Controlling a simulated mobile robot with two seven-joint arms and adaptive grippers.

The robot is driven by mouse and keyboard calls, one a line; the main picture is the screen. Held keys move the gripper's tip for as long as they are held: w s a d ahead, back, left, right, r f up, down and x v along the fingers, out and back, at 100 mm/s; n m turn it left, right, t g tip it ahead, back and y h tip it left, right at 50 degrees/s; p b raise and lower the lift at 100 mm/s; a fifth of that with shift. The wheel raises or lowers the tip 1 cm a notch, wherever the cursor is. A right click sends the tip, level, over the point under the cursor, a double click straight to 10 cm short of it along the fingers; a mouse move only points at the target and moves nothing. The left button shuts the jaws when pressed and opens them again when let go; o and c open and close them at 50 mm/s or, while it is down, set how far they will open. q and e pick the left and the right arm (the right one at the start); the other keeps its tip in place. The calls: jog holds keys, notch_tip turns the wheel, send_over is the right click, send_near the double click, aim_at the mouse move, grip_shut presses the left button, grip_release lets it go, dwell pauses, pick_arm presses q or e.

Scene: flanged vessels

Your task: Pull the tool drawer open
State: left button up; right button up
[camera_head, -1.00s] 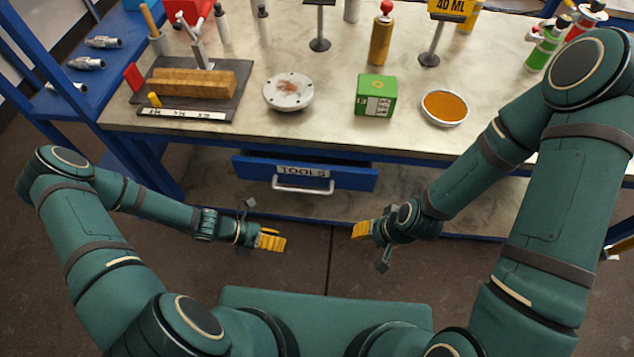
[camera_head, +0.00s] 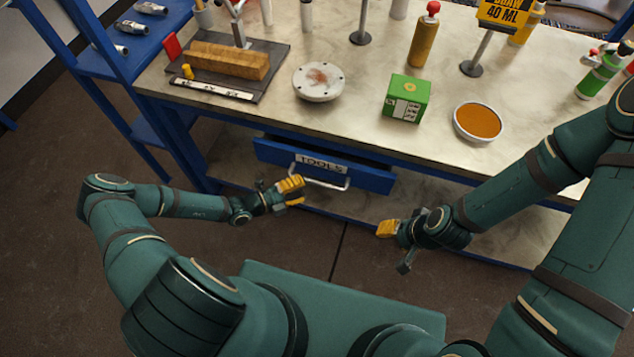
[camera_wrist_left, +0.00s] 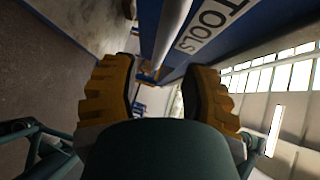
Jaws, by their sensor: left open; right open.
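The blue tool drawer (camera_head: 375,178) sits under the bench top, with a "TOOLS" label and a pale bar handle (camera_head: 335,186) on its front. It stands slightly out from the bench. My left gripper (camera_head: 293,188) is at the left end of the handle, its yellow fingers open. In the left wrist view the handle (camera_wrist_left: 172,32) runs up between and beyond the open fingers (camera_wrist_left: 158,95), with the label (camera_wrist_left: 212,25) to its right. I cannot tell if they touch. My right gripper (camera_head: 385,229) is open and empty, below and right of the drawer.
The bench top (camera_head: 350,110) carries a green box (camera_head: 407,98), a bowl of orange material (camera_head: 478,121), a round flange (camera_head: 318,82) and a dark board (camera_head: 270,85) with a wooden block (camera_head: 228,62). Blue shelving (camera_head: 110,60) stands at left. Floor in front is clear.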

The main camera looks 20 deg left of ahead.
aim_at(316, 181)
pick_arm(q)
jog(key=x, duration=0.6)
jog(key=shift+s+b, duration=0.1)
jog(key=shift+b, duration=0.2)
grip_shut()
